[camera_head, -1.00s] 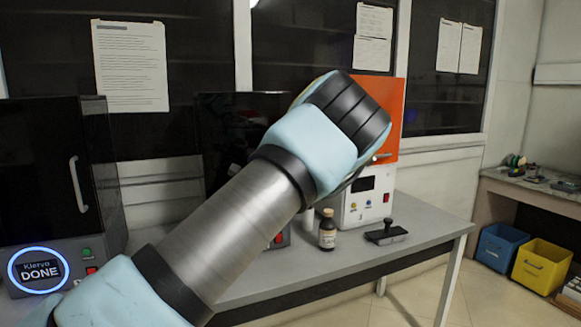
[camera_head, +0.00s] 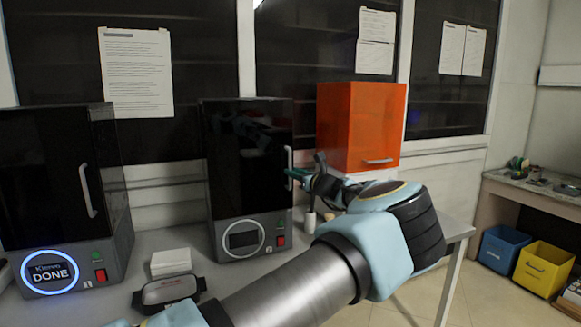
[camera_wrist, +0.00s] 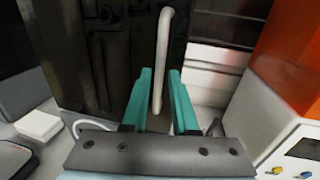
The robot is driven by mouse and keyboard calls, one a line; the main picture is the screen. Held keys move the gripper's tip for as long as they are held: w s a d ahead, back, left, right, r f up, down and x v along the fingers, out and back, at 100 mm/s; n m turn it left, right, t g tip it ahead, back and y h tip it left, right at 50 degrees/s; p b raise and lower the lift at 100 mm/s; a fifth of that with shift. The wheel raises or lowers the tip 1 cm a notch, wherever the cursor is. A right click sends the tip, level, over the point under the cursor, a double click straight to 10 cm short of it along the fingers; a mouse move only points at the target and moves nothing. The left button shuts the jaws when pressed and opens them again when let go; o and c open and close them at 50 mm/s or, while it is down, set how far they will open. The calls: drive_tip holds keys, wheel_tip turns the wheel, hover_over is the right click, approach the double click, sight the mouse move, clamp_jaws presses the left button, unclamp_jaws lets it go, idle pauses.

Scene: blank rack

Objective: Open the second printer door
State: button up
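The second printer (camera_head: 222,160) is the middle black box with a grey base and a round dial ring, unlit. Its dark door looks shut, with a pale vertical handle (camera_head: 288,168) on its right edge. My gripper (camera_head: 296,176) is at that handle, its teal fingers pointing left. In the wrist view, the two fingers of my gripper (camera_wrist: 160,74) are apart, and the handle (camera_wrist: 163,45) runs down between them. I cannot tell whether either finger touches it. The first printer (camera_head: 50,170), at the left, has a blue lit ring reading DONE and a shut door.
An orange-fronted machine (camera_head: 361,125) stands just right of the gripper. A dark tray (camera_head: 168,291) and a white stack (camera_head: 171,261) lie on the table between the printers. Blue (camera_head: 502,248) and yellow (camera_head: 543,265) bins stand on the floor at right.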

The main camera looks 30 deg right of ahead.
drive_tip(key=shift+w+a, duration=0.1)
drive_tip(key=shift+w, duration=1.15)
clamp_jaws()
idle(0.5)
